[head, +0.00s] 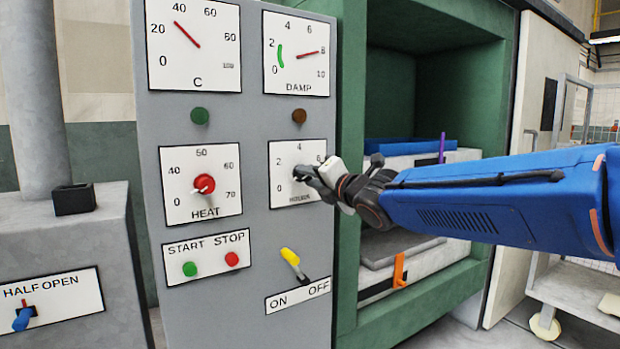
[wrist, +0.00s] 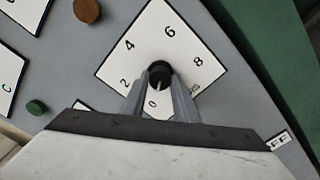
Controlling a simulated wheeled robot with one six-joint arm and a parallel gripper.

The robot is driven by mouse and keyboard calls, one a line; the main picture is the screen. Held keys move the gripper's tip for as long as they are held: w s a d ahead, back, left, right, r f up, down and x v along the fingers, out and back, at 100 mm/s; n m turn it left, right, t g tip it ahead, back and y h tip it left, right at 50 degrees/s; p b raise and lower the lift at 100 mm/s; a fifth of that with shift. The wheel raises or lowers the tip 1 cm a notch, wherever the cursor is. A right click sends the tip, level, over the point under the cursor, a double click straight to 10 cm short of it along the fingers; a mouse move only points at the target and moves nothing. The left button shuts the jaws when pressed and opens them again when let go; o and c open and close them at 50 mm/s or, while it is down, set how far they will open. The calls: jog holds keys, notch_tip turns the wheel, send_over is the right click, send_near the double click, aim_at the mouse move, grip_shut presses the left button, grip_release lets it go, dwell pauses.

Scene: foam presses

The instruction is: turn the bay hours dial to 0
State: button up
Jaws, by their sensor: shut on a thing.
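The bay hours dial is a white square plate (head: 285,195) on the grey control panel, numbered from 0 upward, with a small black knob. In the wrist view the knob (wrist: 159,70) sits at the middle of the plate (wrist: 150,45). A short pale mark on the knob points down toward the 0. My gripper (head: 306,174) reaches in from the right and covers the right part of the plate in the head view. In the wrist view its two grey fingers (wrist: 159,88) are closed on the knob from both sides.
The HEAT dial (head: 202,186) is left of the hours dial, and the DAMP gauge (head: 297,55) is above it. A yellow-handled ON/OFF switch (head: 290,258) sits below. The green press frame (head: 350,250) stands right beside the panel, behind my arm.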

jog(key=shift+f, duration=0.15)
jog(key=o, duration=1)
jog(key=shift+o, duration=0.2)
jog(key=shift+s, duration=0.1)
jog(key=v, duration=1.7)
jog(key=shift+s+d, duration=0.1)
jog(key=shift+d, duration=0.05)
